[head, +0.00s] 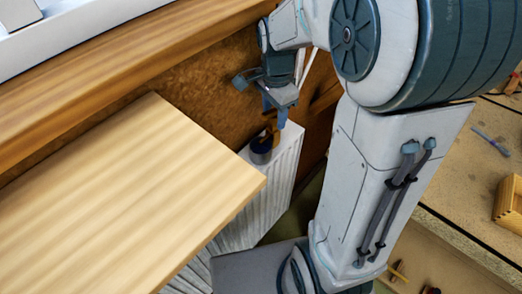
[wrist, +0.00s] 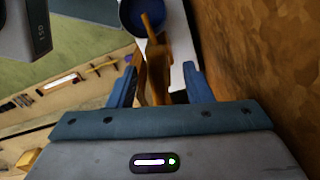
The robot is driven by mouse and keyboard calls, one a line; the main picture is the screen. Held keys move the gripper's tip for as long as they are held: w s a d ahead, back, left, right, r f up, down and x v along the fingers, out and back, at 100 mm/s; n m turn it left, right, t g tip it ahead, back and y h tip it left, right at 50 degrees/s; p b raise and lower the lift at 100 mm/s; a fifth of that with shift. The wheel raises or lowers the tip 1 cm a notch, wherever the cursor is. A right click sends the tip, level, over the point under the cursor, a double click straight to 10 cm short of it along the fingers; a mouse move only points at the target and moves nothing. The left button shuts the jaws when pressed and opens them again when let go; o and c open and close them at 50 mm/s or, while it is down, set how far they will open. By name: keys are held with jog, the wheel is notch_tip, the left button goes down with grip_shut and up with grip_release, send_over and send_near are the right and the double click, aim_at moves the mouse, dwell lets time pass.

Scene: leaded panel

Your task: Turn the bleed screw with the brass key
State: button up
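My gripper (head: 276,112) points down over the end of a white ribbed radiator (head: 277,172), beside the brown wall. Its two blue fingers are apart, and in the wrist view (wrist: 160,72) a brown piece (wrist: 158,62) stands between them. Whether either finger touches it is unclear. This piece leans over a dark blue cup (head: 261,152) on the radiator's top; the cup also shows in the wrist view (wrist: 133,18). I cannot tell whether the brown piece is the brass key. I cannot make out the bleed screw.
A pale wooden board (head: 130,195) covers the left foreground above the radiator. A workbench (head: 470,165) on the right holds a wooden box (head: 509,203) and small tools.

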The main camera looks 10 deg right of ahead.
aim_at(274, 109)
notch_tip(274, 109, up, 14)
jog(key=b, duration=0.1)
jog(key=s+f+n+t, duration=0.3)
jog(key=s+f+n, duration=0.6)
jog(key=s+n, duration=0.5)
jog(key=shift+s+f, duration=0.2)
jog(key=shift+f, duration=0.05)
jog(key=shift+d, duration=0.1)
dwell(0.7)
